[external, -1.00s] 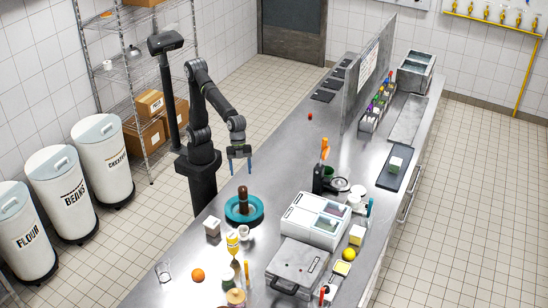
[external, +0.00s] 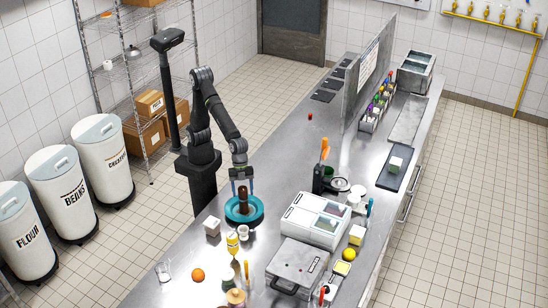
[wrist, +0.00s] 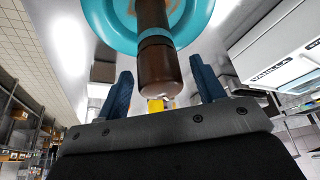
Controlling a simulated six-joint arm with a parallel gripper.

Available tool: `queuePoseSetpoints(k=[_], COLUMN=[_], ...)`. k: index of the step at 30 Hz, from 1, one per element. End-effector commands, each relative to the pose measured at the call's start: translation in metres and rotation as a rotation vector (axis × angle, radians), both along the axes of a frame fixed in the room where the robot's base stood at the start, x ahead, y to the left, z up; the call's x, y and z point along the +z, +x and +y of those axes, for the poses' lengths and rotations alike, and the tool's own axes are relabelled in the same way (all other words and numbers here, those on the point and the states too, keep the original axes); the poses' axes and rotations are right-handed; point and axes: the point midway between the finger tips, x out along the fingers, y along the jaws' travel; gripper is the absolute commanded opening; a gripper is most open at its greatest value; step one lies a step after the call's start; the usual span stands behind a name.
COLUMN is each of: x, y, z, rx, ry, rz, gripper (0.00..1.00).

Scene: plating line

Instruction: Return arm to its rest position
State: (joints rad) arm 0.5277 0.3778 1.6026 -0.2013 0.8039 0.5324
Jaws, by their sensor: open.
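My gripper (external: 243,184) is open above the near part of the metal counter, close over a teal bowl (external: 231,215). A brown cylindrical pepper-mill-like object (external: 243,203) stands upright in the bowl. In the wrist view the brown object (wrist: 157,62) reaches down between my two blue fingers (wrist: 160,90), with a gap on each side. The teal bowl (wrist: 96,22) fills the top of that view. I cannot tell whether any finger touches the brown object.
A white machine (external: 306,222) and a grey press (external: 297,268) are to the right. The counter behind the bowl (external: 285,150) is mostly clear.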

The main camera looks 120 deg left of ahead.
Motion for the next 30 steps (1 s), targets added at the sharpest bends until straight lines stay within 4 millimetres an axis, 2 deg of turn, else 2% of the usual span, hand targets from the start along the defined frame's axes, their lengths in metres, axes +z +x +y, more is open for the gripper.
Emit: queuePoseSetpoints(k=[3, 6, 12, 23, 28, 29, 30], x=[-0.023, -0.002, 0.016, 0.021, 0.02, 0.02, 0.02], y=[0.004, 0.005, 0.004, 0.004, 0.004, 0.004, 0.004], z=[-0.007, -0.006, -0.006, -0.005, -0.006, -0.006, -0.006], rx=[-0.001, -0.001, 0.0, 0.0, 0.001, 0.001, 0.001], ry=[0.002, -0.002, -0.001, -0.001, -0.001, -0.001, -0.001], rz=[0.004, -0.003, -0.001, 0.001, 0.001, 0.001, 0.001], gripper=[0.62, 0.62, 0.62, 0.62, 0.96, 1.0, 1.0])
